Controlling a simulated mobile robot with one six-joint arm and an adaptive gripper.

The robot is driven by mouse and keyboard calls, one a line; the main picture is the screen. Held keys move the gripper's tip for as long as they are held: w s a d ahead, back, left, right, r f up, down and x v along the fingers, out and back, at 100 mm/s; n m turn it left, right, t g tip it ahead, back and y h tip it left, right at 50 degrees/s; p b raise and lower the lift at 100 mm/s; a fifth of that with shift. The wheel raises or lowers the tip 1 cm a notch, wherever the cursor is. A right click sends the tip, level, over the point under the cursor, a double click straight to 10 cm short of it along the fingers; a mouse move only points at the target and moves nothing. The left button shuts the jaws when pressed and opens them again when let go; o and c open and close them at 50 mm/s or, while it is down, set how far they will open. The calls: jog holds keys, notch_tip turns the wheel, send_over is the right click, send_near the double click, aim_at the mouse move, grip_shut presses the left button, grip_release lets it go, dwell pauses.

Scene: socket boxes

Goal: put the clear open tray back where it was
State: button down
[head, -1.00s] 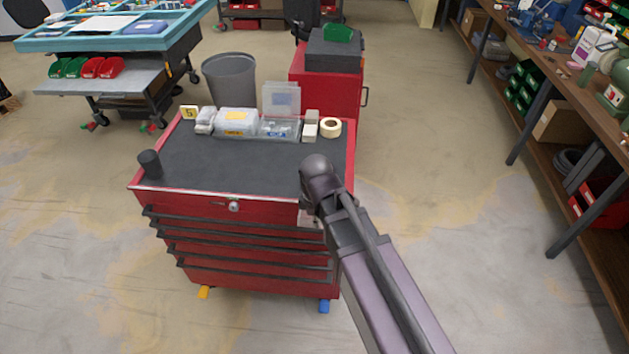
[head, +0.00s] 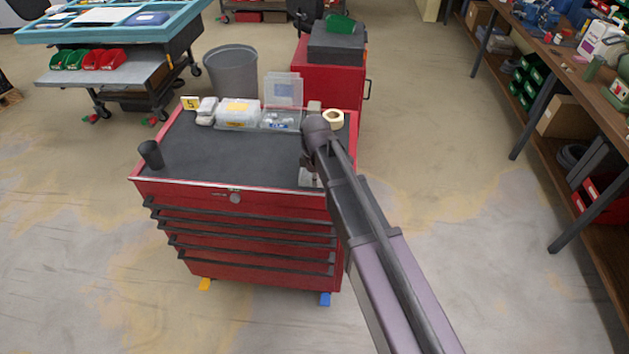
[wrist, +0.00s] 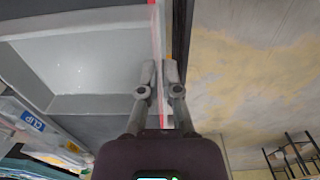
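The clear open tray (wrist: 80,60) fills the upper left of the wrist view, with its floor and low walls showing. My gripper (wrist: 159,75) is closed on one wall of it, a finger on each side. In the head view my gripper and arm hide most of the tray; only a pale corner (head: 309,180) shows below the wrist. The tray is over the right part of the cart's dark mat (head: 225,155). I cannot tell whether it touches the mat.
On the red cart (head: 235,187), a clear lidded box (head: 282,118), white packages (head: 237,113), a yellow number card (head: 189,103) and a tape roll (head: 333,119) line the back. A black cup (head: 150,154) stands front left. The mat's middle is clear.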

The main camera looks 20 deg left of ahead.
jog(key=shift+w+a+f, duration=0.1)
jog(key=shift+w+a, duration=0.1)
jog(key=shift+w, duration=0.3)
jog(key=shift+w+a, duration=0.2)
jog(key=shift+w, duration=0.3)
jog(key=shift+w+a, duration=0.25)
jog(key=shift+w, duration=0.3)
jog(key=shift+f+b, duration=1.85)
jog(key=shift+f, duration=0.15)
jog(key=c, duration=0.8)
grip_release()
notch_tip(320, 180, up, 12)
jog(key=p, duration=1.2)
jog(key=shift+r, duration=0.2)
